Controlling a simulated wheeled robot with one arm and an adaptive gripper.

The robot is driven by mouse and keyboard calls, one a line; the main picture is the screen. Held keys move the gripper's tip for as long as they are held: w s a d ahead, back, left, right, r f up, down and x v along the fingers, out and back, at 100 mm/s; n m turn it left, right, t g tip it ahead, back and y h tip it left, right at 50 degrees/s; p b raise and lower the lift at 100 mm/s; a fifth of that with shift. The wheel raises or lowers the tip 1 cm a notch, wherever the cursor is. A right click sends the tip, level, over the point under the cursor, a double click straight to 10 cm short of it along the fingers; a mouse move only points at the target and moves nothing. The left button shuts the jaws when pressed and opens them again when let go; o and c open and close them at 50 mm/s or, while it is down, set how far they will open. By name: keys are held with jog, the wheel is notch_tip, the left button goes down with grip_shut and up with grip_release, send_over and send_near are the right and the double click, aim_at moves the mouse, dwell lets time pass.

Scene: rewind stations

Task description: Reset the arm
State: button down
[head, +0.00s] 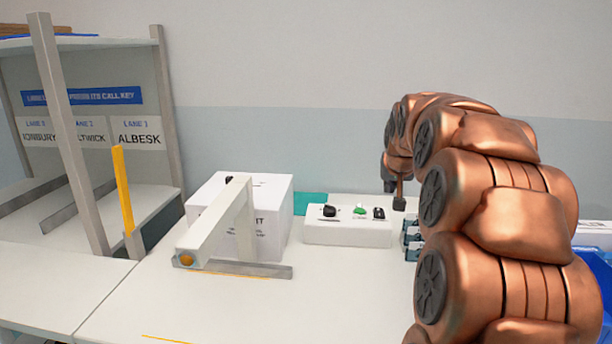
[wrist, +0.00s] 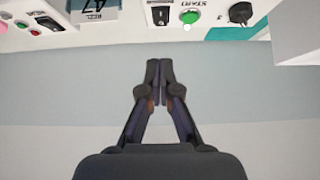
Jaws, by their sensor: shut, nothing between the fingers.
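My copper-coloured arm (head: 500,220) fills the right side of the head view and arches over the table. My gripper (wrist: 163,78) shows in the wrist view with its two fingers together and nothing between them. In the head view the gripper (head: 398,200) is small, dark and partly hidden by the arm, just right of the control box. The white control box (head: 345,234) has a black knob (head: 329,211), a green start button (head: 360,210) and a black switch (head: 379,213). In the wrist view the green button (wrist: 189,16) lies above the fingertips, upside down.
A white box (head: 272,228) stands behind a grey angled arm (head: 212,222) on a base. A lane rack (head: 165,100) with a yellow post (head: 122,190) is at left. Small dark items (head: 411,240) and a blue bin (head: 598,270) are at right. The front middle table is clear.

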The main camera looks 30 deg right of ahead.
jog(key=shift+a, duration=0.1)
jog(key=s+a+f+n+g+y, duration=0.1)
jog(key=s+a+f, duration=0.25)
jog(key=a, duration=0.45)
jog(key=s+a+f+n+g+y, duration=0.25)
jog(key=a+f, duration=0.25)
jog(key=a, duration=0.4)
jog(key=s+a+f+n+g+y, duration=0.1)
jog(key=s+a+f, duration=0.25)
jog(key=a, duration=0.45)
jog(key=s+a+f+n+g, duration=0.1)
jog(key=s+a+f+g, duration=0.2)
jog(key=s, duration=0.5)
jog(key=s+a+f+n+g, duration=0.1)
jog(key=s+a+f, duration=0.2)
jog(key=s+a, duration=0.3)
jog(key=s+a+f+n+g, duration=0.1)
jog(key=s+a+f, duration=0.25)
jog(key=s, duration=0.55)
jog(key=s+p+v, duration=0.2)
jog(key=p+v, duration=1.3)
jog(key=v, duration=0.1)
jog(key=shift+s+d+r+t, duration=0.2)
jog(key=shift+d+r+t, duration=0.2)
jog(key=shift+r, duration=0.35)
jog(key=shift+y, duration=0.25)
